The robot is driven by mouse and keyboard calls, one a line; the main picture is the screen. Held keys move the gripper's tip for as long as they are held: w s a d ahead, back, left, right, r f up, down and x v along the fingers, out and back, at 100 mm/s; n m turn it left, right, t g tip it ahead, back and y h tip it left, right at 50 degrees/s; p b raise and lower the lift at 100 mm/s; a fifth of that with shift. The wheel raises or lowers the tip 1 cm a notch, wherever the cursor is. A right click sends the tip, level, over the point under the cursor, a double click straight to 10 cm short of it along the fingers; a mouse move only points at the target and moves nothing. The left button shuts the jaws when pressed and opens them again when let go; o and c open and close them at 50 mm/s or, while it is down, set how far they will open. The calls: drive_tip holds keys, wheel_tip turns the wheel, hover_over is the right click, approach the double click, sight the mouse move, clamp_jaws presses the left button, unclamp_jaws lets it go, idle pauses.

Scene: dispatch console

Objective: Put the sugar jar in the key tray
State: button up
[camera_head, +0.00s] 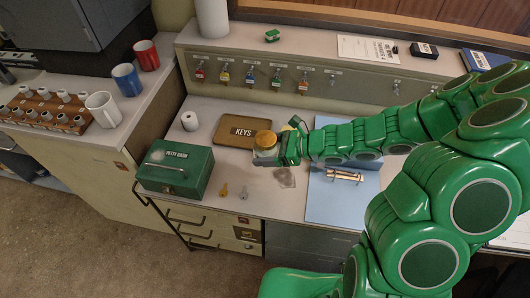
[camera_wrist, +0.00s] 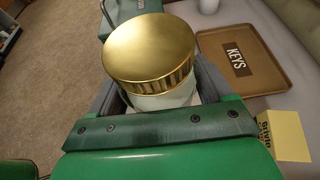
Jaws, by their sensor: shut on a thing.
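My gripper (camera_head: 284,151) is shut on the sugar jar, a pale jar with a round gold lid (camera_head: 265,139). In the wrist view the jar (camera_wrist: 152,55) stands between the fingers of my gripper (camera_wrist: 160,95), lid facing the camera. The brown key tray (camera_head: 228,131), marked KEYS, lies flat on the desk, just left of and behind the jar in the head view. It also shows in the wrist view (camera_wrist: 270,72) to the right of the jar, apart from it. The jar's lower part is hidden.
A green petty cash box (camera_head: 170,173) stands left of the jar, with a white roll (camera_head: 190,121) behind it. A blue clipboard (camera_head: 335,207) lies to the right. Several keys hang on the panel behind the tray. A yellow note (camera_wrist: 284,136) shows in the wrist view.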

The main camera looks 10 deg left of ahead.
drive_tip(key=w+a+r+n+g, duration=0.2)
drive_tip(key=w+a+r, duration=0.1)
drive_tip(key=w, duration=0.1)
hover_over(243, 132)
drive_tip(key=shift+s+d+f, duration=0.1)
drive_tip(key=shift+f, duration=2.05)
drive_tip(key=shift+s+d+f, duration=0.1)
drive_tip(key=shift+f, duration=2)
drive_tip(key=shift+w+a+f, duration=0.1)
drive_tip(key=shift+w+f, duration=0.05)
drive_tip(key=shift+f, duration=0.15)
drive_tip(key=shift+f+g, duration=0.3)
drive_tip(key=shift+f, duration=1.1)
drive_tip(key=shift+f, duration=0.1)
drive_tip(key=o, duration=1.3)
